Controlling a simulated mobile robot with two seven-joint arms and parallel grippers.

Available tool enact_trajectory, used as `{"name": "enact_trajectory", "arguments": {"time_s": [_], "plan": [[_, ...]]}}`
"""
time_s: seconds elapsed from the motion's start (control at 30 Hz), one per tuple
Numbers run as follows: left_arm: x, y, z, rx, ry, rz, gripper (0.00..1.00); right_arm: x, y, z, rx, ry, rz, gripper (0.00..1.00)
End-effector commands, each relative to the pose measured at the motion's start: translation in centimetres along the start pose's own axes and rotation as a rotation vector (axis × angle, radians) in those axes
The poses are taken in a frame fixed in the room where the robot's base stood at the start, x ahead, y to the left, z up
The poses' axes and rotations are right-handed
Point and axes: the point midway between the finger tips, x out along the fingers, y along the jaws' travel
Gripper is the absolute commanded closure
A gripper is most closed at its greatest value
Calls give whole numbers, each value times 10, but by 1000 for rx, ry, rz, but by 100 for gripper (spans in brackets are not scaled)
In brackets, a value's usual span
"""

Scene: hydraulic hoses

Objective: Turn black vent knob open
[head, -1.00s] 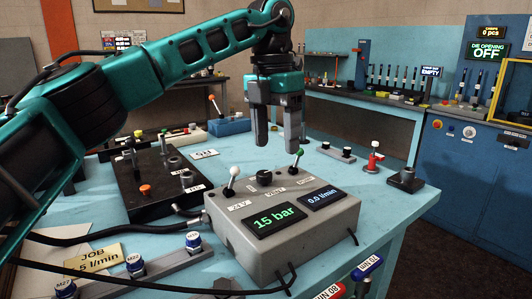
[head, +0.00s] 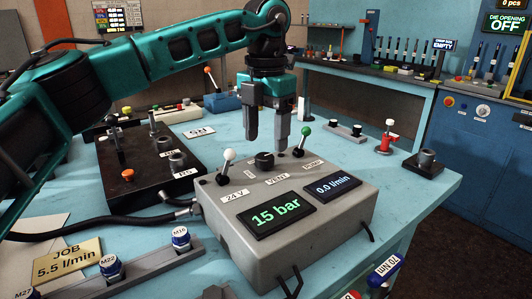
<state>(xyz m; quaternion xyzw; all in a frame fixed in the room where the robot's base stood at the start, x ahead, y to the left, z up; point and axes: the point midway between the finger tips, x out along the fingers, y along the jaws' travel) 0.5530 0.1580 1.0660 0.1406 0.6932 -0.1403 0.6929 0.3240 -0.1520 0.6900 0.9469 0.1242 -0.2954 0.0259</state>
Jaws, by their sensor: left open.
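The black vent knob (head: 264,161) sits on top of the grey control box (head: 225,232), above the VENT label and between two levers. The white-tipped lever (head: 227,165) is to its left, by the 24 V label. The green-tipped lever (head: 302,142) is to its right, by the PUMP label. The box's displays read 15 bar (head: 276,214) and 0.0 l/min (head: 331,187). My left gripper (head: 266,145) is open and points down, its fingers just behind and above the knob in the picture. I cannot tell the exact gap. My right gripper is not in view.
A black block (head: 140,168) with fittings stands left of the box. Blue-capped fittings (head: 181,238) sit on a grey rail in front, near a JOB 5.5 l/min card (head: 68,262). A red fitting (head: 386,140) stands at the right.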

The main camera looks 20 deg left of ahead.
Motion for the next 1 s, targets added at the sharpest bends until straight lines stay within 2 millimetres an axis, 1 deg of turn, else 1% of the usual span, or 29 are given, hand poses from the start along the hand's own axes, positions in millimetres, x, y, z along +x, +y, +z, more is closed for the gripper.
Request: {"name": "enact_trajectory", "arguments": {"time_s": [0.03, 0.1, 0.2, 0.37, 0.6, 0.67, 1.0], "plan": [[11, 0, 0, 1, 1, -1, 35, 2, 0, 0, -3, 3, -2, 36], [20, 0, 0, 1, 1, -1, 35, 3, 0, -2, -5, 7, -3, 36], [30, 0, 0, 0, 0, -1, 35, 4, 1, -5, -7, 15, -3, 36], [37, 0, 0, 0, 0, -1, 35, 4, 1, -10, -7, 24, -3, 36], [37, 0, 0, 0, -1, -1, 35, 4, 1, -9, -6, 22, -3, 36], [37, 0, 0, 0, -1, -1, 40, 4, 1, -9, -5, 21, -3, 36], [37, 0, 0, 0, -1, -1, 73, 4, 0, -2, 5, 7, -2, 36]]}}
